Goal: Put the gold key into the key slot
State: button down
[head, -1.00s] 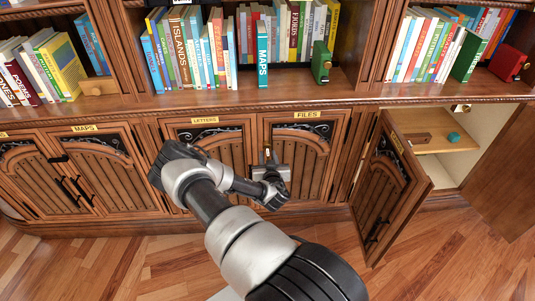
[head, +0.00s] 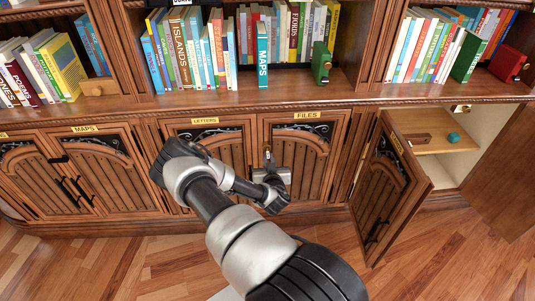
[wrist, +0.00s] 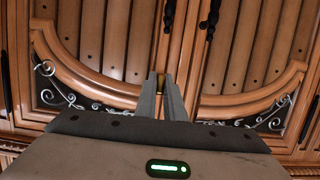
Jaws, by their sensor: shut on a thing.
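My gripper (wrist: 163,80) is shut on the gold key (wrist: 161,84), and only a small bit of gold shows between its fingertips in the wrist view. In the head view my gripper (head: 268,160) is at the upper left part of the FILES door (head: 305,160), close to the seam with the LETTERS door. A small gold spot (head: 267,148) shows at the fingertips there. I cannot tell whether it is the key or the slot's plate. The key slot itself cannot be made out, and I cannot tell whether the key touches it.
The cabinet door at the right (head: 385,190) stands open into the room, showing a shelf (head: 433,144) with a brown block (head: 416,138) and a teal object (head: 453,137). Books fill the shelves above the ledge (head: 200,101). The MAPS doors (head: 100,170) are shut.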

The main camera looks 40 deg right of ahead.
jog(key=shift+s+a+f+p, duration=0.15)
jog(key=shift+s+a, duration=0.2)
jog(key=shift+s, duration=0.25)
jog(key=shift+s+a+p, duration=0.15)
jog(key=shift+s+a, duration=0.25)
jog(key=shift+s, duration=0.25)
jog(key=shift+s+a+f+p, duration=0.15)
jog(key=shift+s+a, duration=0.2)
jog(key=shift+s, duration=0.25)
jog(key=shift+s+a, duration=0.1)
jog(key=shift+s, duration=0.05)
jog(key=s+a+f+p, duration=0.1)
jog(key=s+a, duration=0.4)
jog(key=s, duration=0.3)
jog(key=shift+s, duration=0.2)
jog(key=shift+a+f, duration=0.1)
